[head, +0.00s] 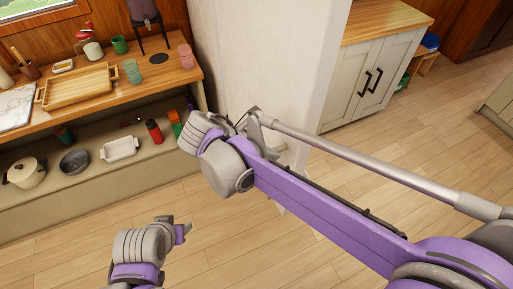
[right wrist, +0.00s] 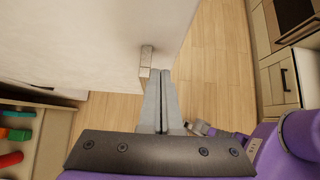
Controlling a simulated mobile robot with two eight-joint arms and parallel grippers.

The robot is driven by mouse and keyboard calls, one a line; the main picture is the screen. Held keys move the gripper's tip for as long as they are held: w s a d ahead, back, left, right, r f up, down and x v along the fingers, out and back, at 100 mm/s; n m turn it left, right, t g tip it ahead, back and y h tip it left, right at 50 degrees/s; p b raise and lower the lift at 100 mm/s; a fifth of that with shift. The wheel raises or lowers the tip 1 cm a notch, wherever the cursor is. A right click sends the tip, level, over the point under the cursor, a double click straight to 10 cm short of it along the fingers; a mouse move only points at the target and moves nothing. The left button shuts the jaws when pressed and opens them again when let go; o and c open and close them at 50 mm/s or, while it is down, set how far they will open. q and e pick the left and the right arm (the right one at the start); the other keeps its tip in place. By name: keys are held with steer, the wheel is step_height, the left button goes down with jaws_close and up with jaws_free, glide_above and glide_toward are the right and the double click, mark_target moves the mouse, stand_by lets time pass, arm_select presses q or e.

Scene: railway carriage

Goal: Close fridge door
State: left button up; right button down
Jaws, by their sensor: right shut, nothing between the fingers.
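A tall white body, which looks like the fridge (head: 265,50), stands at the centre of the head view. Its pale face (right wrist: 85,40) fills the upper left of the right wrist view, with a short handle-like block (right wrist: 147,57) near its edge. How far the door stands open cannot be told. My right gripper (head: 243,121) is at the fridge's lower front, partly hidden by its own wrist. In the right wrist view its fingers (right wrist: 166,75) are shut and empty, beside the block; contact is unclear. My left gripper (head: 182,231) is low over the floor; its jaws are unclear.
A wooden counter (head: 95,90) with a tray and cups stands at left, above a shelf with pots and a red bottle (head: 154,131). A pale cabinet (head: 350,80) stands right of the fridge. The wooden floor (head: 400,150) is clear at right.

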mark_target(291, 150)
steer(key=shift+w+d+r, duration=0.1)
steer(key=shift+w+d, duration=0.2)
steer(key=shift+d, duration=0.45)
steer(key=shift+w+d, duration=0.3)
steer(key=shift+d, duration=0.45)
steer(key=shift+d, duration=0.1)
